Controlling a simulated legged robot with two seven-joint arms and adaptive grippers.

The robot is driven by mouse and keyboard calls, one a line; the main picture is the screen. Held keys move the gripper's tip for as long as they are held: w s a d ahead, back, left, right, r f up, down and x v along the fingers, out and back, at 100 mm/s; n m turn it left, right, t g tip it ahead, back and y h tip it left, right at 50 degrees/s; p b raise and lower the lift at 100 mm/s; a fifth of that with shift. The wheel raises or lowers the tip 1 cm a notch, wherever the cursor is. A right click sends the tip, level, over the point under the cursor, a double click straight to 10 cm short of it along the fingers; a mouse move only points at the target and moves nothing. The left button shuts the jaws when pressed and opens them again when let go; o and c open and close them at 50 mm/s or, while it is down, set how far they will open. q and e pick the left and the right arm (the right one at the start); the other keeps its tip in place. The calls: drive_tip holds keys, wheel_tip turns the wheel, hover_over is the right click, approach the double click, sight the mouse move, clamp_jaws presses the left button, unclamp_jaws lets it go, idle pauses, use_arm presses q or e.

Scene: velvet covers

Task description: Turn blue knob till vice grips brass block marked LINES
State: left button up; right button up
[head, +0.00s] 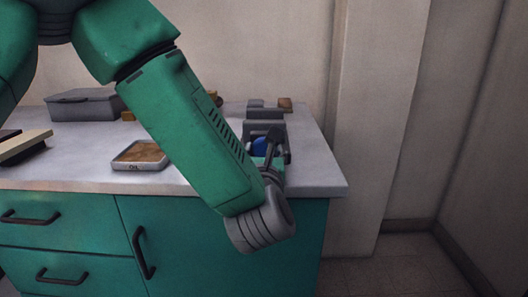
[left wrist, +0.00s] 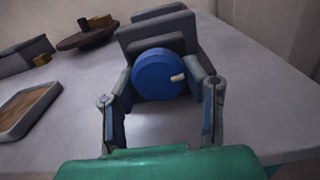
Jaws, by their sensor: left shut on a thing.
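The blue knob (left wrist: 158,74) faces me on the front of the grey vice (left wrist: 184,32), with a pale mark at its right side. In the left wrist view the two fingers of my left gripper (left wrist: 160,88) close on the knob from both sides. In the head view my left gripper (head: 268,146) partly covers the blue knob (head: 259,147) and the vice (head: 264,127). A brown block (head: 285,103) shows at the vice's far end; I cannot read any marking or tell whether the jaws touch it. My right gripper is not in view.
A tray marked OIL (head: 140,165) lies left of my forearm. A grey box (head: 82,104) and a small brass-coloured block (head: 128,116) stand behind it. A dark round stand (left wrist: 86,38) bears small blocks. The worktop's right end is clear.

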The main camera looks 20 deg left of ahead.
use_arm(q)
drive_tip(key=m+p, duration=0.1)
drive_tip(key=m, duration=0.3)
drive_tip(key=m+p, duration=0.1)
drive_tip(key=m, duration=0.2)
drive_tip(key=shift+m, duration=0.4)
drive_tip(key=m+p, duration=0.2)
drive_tip(key=m, duration=0.2)
drive_tip(key=shift+s+a+p, duration=0.1)
drive_tip(key=shift+p, duration=0.25)
drive_tip(key=shift+m+p, duration=0.9)
drive_tip(key=shift+m, duration=0.9)
drive_tip(key=shift+f, duration=0.1)
drive_tip(key=o, duration=1.2)
